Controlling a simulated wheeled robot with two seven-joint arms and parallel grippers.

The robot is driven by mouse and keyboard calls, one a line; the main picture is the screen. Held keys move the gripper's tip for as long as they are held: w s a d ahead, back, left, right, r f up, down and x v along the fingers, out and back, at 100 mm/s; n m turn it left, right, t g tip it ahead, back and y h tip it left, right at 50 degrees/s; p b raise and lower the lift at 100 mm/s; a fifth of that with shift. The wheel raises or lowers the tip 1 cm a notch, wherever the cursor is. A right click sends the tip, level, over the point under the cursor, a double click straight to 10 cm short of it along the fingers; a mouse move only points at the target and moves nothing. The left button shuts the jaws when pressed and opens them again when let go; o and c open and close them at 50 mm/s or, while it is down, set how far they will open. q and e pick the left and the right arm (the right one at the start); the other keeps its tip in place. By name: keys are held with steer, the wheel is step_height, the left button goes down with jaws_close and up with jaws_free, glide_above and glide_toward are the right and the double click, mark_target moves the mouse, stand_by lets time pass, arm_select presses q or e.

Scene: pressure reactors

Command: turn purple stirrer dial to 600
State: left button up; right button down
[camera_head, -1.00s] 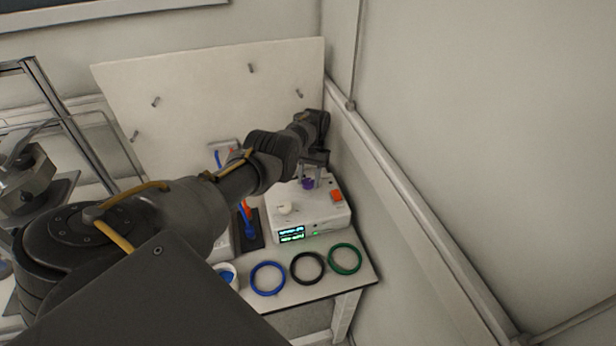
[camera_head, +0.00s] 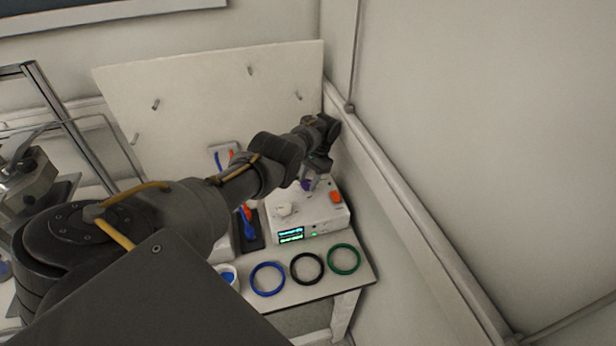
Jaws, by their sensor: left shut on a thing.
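The white stirrer box (camera_head: 318,222) stands on the bench near the wall, with a lit green and cyan display (camera_head: 291,235) on its front. The purple dial (camera_head: 306,185) is on its top, partly hidden by my gripper. My left gripper (camera_head: 310,182) reaches down from above and is shut on the purple dial. A white knob (camera_head: 284,209) and an orange switch (camera_head: 336,197) are also on the box top. The display digits are too small to read. My right gripper is not in view.
Blue (camera_head: 267,279), black (camera_head: 307,268) and green (camera_head: 344,259) rings lie in front of the box on the bench. A white cup with blue contents (camera_head: 227,275) stands at left. A pegboard (camera_head: 210,90) is behind, and the wall is close at right.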

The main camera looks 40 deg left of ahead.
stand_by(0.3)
arm_select(q)
steer(key=o, duration=1)
steer(key=shift+c, duration=0.2)
steer(key=v, duration=0.7)
steer(key=shift+w+r+b, duration=0.2)
steer(key=shift+b, duration=0.15)
